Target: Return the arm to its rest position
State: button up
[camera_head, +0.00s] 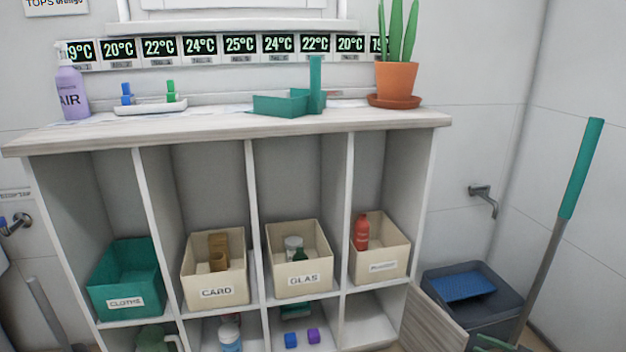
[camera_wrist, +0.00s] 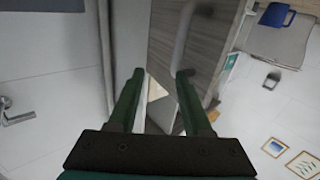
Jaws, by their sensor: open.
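My gripper (camera_wrist: 160,95) shows in the wrist view, with two dark green fingers standing apart and nothing between them. Beyond the fingers is a wooden panel with a pale curved handle (camera_wrist: 183,40). I cannot tell whether the fingers are close to that panel. In the head view my gripper is not clearly seen.
A shelf unit (camera_head: 440,119) holds bins: a green one (camera_head: 125,303), CARD (camera_head: 215,293), GLAS (camera_head: 300,281) and one with a red bottle (camera_head: 361,232). A wooden door (camera_head: 433,320) stands open at lower right, near a dark bin (camera_head: 490,285) and a green-handled pole (camera_head: 580,170).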

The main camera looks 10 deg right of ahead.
jog(key=w+d+r+m+t+h+p, duration=0.25)
jog(key=w+r+t+h, duration=0.4)
jog(key=w+r, duration=1.65)
jog(key=w+a+r+m+g+h, duration=0.1)
jog(key=a+r+m+g+h, duration=0.15)
jog(key=r+h, duration=0.45)
jog(key=w+a+r+m+g+h, duration=0.1)
jog(key=w+a+r+m+h, duration=0.2)
jog(key=r, duration=0.7)
jog(key=s+a+f+g+y, duration=0.1)
jog(key=s+a+g, duration=0.4)
jog(key=s+a, duration=0.8)
jog(key=s+a+f+m+g+y+p, duration=0.1)
jog(key=s+a+f+g, duration=0.2)
jog(key=s+a, duration=0.9)
jog(key=s+a+f+m+g+y+p, duration=0.1)
jog(key=s+a+f+g, duration=0.2)
jog(key=s, duration=3.4)
jog(key=a+g, duration=0.5)
jog(key=a, duration=0.5)
jog(key=shift+a+g, duration=0.35)
jog(key=shift+g, duration=0.05)
